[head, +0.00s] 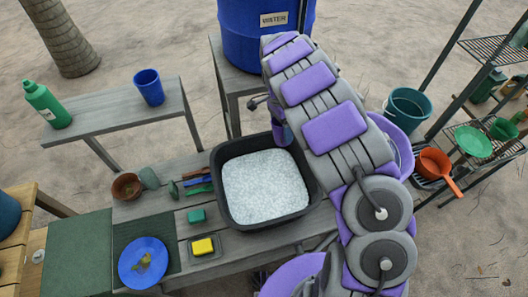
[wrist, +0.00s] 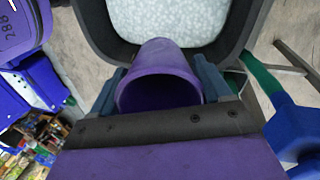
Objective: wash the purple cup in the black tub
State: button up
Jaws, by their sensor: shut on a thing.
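The purple cup (wrist: 160,72) is between the two fingers of my gripper (wrist: 160,88) in the wrist view, its dark opening facing the camera. My gripper is shut on it. In the head view a small purple part, seemingly the cup (head: 282,132), shows beside my arm at the far right rim of the tub. The black tub (head: 222,207) stands on the grey bench, filled with white, foamy-looking water (head: 263,185). In the wrist view the tub (wrist: 92,20) lies just beyond the cup, which overlaps its rim. I cannot tell whether they touch.
A yellow-and-dark sponge (head: 203,246), a green block (head: 197,215) and several brushes lie left of the tub. A blue plate (head: 143,262) and clay pot (head: 126,187) are further left. The blue water barrel (head: 250,35) stands behind. My arm hides the bench's right part.

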aim_at(279, 139)
jog(key=shift+s+a+f+m+g, duration=0.3)
jog(key=shift+a+f+m, duration=0.1)
jog(key=shift+m, duration=0.5)
jog(key=shift+s+f+m+g+y+p, duration=0.2)
jog(key=shift+f+m+g+y+p, duration=0.1)
jog(key=shift+m+p, duration=0.3)
jog(key=m, duration=0.1)
jog(key=s+f+m+y+p, duration=0.1)
jog(key=m, duration=0.1)
jog(key=s+f+m, duration=0.1)
jog(key=m, duration=0.1)
jog(key=shift+s+a+g+y, duration=0.1)
jog(key=shift+a+g+y, duration=0.05)
jog(key=shift+g+y, duration=0.25)
jog(key=s+a+f+m+y+p, duration=0.3)
jog(key=a+m, duration=0.2)
jog(key=m, duration=0.2)
jog(key=shift+m+t, duration=0.3)
jog(key=f+b, duration=0.3)
jog(key=f, duration=0.2)
jog(key=f+b, duration=0.4)
jog(key=f, duration=0.2)
jog(key=f+b, duration=0.3)
jog(key=f, duration=0.3)
jog(key=shift+s+d+f+b, duration=0.2)
jog(key=shift+s+f+b, duration=0.1)
jog(key=shift+b, duration=0.1)
jog(key=shift+d+f+b, duration=0.3)
jog(key=shift+f+b, duration=0.05)
jog(key=shift+f, duration=0.4)
